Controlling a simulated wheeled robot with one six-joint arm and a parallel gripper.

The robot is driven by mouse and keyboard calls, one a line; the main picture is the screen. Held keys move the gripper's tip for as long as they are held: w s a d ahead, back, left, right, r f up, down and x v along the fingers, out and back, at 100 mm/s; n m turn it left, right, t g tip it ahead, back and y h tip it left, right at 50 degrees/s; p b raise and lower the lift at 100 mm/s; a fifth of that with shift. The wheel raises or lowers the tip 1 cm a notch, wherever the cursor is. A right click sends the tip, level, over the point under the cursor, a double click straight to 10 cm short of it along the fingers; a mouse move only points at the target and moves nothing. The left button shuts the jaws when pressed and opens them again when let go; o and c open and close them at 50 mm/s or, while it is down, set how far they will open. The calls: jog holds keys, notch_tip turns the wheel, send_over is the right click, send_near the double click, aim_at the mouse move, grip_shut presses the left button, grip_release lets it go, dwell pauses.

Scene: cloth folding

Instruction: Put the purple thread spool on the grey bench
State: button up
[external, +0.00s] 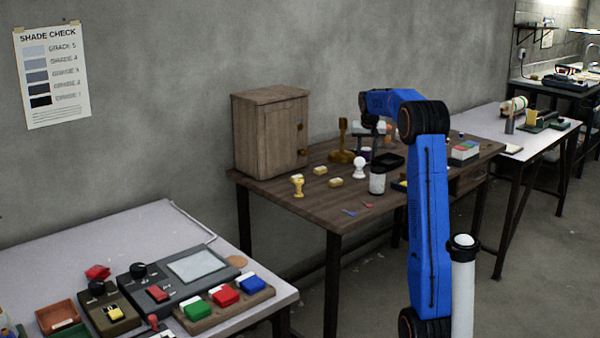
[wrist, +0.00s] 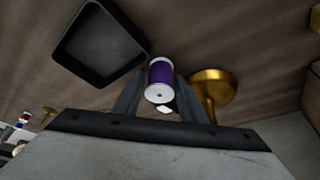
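The purple thread spool (wrist: 160,78) with white ends is between the fingertips of my gripper (wrist: 162,85) in the wrist view. The fingers flank it closely; I cannot tell whether both press on it. In the external view a bit of purple spool (external: 366,154) shows under my gripper (external: 369,140), over the brown wooden table (external: 345,216). I cannot tell whether it rests on the wood. A pale grey bench (external: 95,235) is at the lower left. Another pale-topped bench (external: 488,126) stands beyond the wooden table at right; which is the grey bench is unclear.
By the spool are a black tray (wrist: 98,45) and a brass stand (wrist: 212,86). A white knob-shaped thing (external: 359,168) and a pale cylinder (external: 377,181) are near. A wooden cabinet (external: 268,135) stands at left. The left bench's back is clear; devices and coloured blocks (external: 225,296) fill its front.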

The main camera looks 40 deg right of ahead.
jog(key=shift+r, duration=0.1)
